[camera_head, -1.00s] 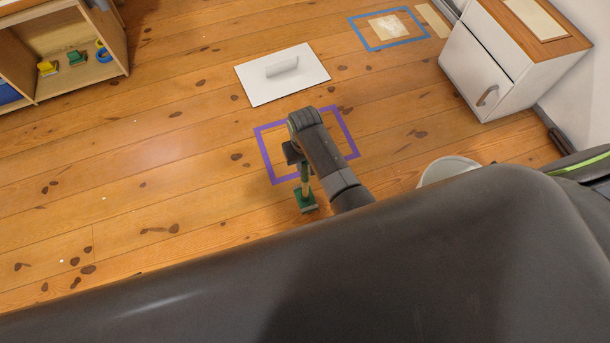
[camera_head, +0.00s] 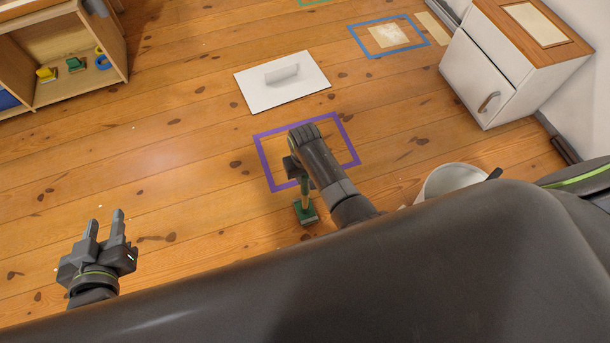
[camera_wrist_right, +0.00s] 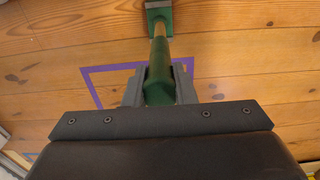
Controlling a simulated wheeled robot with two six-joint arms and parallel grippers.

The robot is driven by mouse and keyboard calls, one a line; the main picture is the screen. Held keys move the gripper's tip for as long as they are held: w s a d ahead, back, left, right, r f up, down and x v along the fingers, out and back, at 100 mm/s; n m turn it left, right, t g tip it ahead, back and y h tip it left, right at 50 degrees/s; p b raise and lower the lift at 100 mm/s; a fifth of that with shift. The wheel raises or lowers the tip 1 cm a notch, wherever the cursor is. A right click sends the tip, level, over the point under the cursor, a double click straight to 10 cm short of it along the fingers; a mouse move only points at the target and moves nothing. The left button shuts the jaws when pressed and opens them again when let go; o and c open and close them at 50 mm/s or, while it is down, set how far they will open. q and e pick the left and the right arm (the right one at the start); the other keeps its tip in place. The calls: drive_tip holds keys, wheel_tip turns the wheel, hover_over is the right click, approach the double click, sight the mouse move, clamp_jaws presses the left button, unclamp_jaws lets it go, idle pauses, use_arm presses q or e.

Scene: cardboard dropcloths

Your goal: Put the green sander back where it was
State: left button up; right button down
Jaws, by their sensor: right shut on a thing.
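My right gripper (camera_head: 293,166) is shut on the green sander (camera_head: 307,213), which has a wooden handle and a green head with a pale edge. The right wrist view shows its green grip (camera_wrist_right: 160,82) between the fingers, with the head pointing away. In the head view, the head shows just below the near edge of a purple taped square (camera_head: 345,129) on the floor; its height above the floor is hard to tell. My left gripper (camera_head: 105,220) is open and empty over bare floor at lower left.
A wooden shelf (camera_head: 118,62) at upper left holds a yellow-and-green tool (camera_head: 47,73), another green tool (camera_head: 75,64) and blue tape (camera_head: 102,59). A white board (camera_head: 309,82) and blue square (camera_head: 414,18) lie beyond. A white cabinet (camera_head: 485,80) and bucket (camera_head: 445,178) stand right.

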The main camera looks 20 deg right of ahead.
use_arm(q)
drive_tip(key=shift+w+r, duration=0.1)
drive_tip(key=shift+r, duration=0.15)
use_arm(e)
drive_tip(key=shift+f, duration=0.15)
drive_tip(key=c, duration=1.2)
unclamp_jaws()
use_arm(q)
drive_tip(key=shift+r, duration=0.15)
